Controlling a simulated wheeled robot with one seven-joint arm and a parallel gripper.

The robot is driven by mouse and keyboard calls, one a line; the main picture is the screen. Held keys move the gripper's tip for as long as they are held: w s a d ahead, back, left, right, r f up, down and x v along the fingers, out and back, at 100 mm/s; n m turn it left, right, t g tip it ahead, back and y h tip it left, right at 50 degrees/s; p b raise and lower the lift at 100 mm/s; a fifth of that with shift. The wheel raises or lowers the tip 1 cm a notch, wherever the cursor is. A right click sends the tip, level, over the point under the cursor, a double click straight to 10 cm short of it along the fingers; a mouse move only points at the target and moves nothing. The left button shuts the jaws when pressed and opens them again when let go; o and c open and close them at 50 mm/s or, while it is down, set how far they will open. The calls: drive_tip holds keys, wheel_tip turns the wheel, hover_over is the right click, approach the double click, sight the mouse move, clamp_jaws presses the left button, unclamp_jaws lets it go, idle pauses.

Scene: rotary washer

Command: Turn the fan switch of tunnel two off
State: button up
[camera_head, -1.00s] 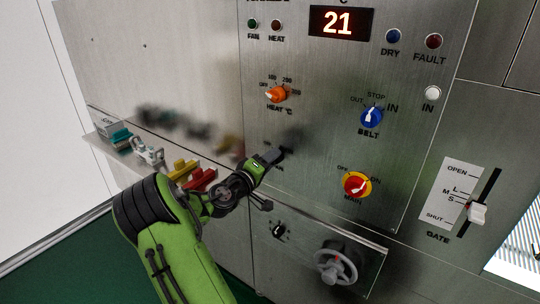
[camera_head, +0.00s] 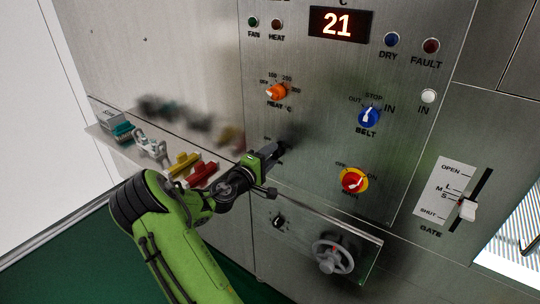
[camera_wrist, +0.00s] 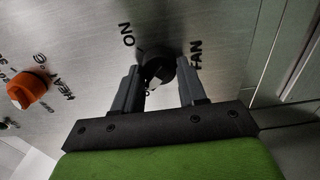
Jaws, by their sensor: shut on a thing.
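The fan switch (camera_wrist: 157,72) is a round black knob on the metal panel, between the words ON and FAN in the wrist view. My gripper (camera_wrist: 160,85) is at the panel with its two grey fingers on either side of the knob, shut on it. In the head view my gripper (camera_head: 276,150) covers the knob almost wholly, so its pointing direction is hidden there. In the wrist view a pale mark shows on the knob's near side, but its exact setting is hard to tell.
The orange heat knob (camera_head: 276,92) is above my gripper. The blue belt knob (camera_head: 368,117) and red main switch (camera_head: 354,180) are to the right. A handwheel (camera_head: 332,256) and small black knob (camera_head: 279,222) are below. A shelf (camera_head: 108,133) with clamps lies left.

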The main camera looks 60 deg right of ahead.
drive_tip(key=o, duration=1)
drive_tip(key=shift+a, duration=0.1)
drive_tip(key=a, duration=0.5)
drive_tip(key=w+a, duration=0.1)
drive_tip(key=a, duration=0.4)
drive_tip(key=w+a, duration=0.1)
drive_tip(key=a, duration=0.4)
drive_tip(key=shift+w+a, duration=0.25)
